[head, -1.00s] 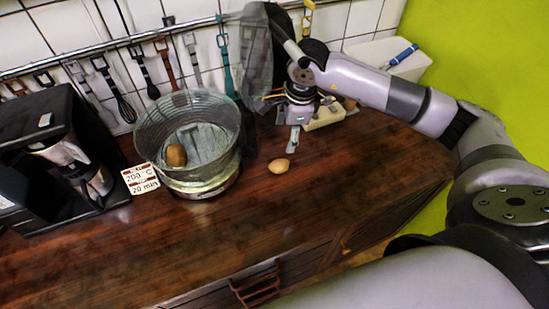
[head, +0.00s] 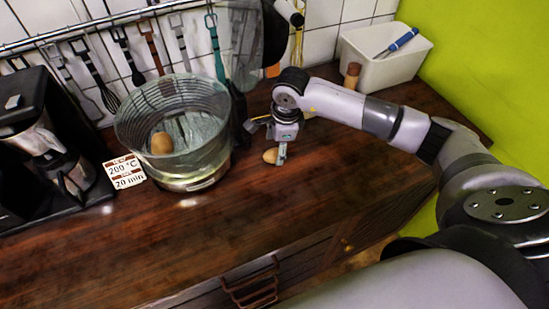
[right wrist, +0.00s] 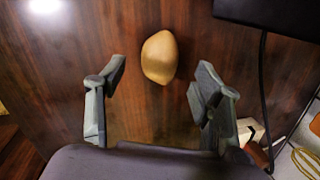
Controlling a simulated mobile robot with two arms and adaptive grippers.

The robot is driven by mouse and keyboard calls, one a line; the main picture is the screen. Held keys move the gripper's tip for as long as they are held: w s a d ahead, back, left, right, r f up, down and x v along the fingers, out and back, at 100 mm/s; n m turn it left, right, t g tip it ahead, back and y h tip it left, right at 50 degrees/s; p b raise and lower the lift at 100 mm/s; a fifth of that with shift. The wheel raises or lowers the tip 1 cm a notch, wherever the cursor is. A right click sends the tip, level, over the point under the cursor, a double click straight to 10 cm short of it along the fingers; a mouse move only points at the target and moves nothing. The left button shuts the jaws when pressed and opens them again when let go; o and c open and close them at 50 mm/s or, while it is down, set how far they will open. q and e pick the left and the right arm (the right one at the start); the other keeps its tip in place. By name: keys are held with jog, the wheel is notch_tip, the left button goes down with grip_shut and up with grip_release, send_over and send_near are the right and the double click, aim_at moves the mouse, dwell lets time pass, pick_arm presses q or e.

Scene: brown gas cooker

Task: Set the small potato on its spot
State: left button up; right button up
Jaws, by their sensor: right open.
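A small yellow-brown potato (head: 270,156) lies on the dark wooden counter, to the right of a clear ribbed bowl. In the right wrist view the potato (right wrist: 159,57) shows whole, between and slightly beyond the fingertips. My right gripper (head: 268,144) is low over the counter at this potato, open, with one finger partly in front of its right end. In the right wrist view the fingers (right wrist: 160,82) stand apart on either side with nothing held. A browner potato (head: 161,143) is inside the clear bowl (head: 205,152). My left gripper is out of view.
A black coffee machine (head: 45,150) stands at the left, with a 200 °C / 20 min sign (head: 125,171) beside the bowl. Utensils hang from a wall rail (head: 90,32). A white bin (head: 383,62) stands at the back right. The counter's front middle is clear.

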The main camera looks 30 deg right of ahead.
aim_at(276, 152)
jog(key=f, duration=0.2)
jog(key=f+b, duration=0.1)
jog(key=shift+w+a+f, duration=0.1)
jog(key=shift+w+f, duration=0.25)
jog(key=shift+r, duration=0.1)
jog(key=shift+s, duration=0.1)
jog(key=shift+c, duration=0.6)
jog(key=shift+c, duration=0.6)
jog(key=c, duration=1.1)
jog(key=shift+c, duration=0.2)
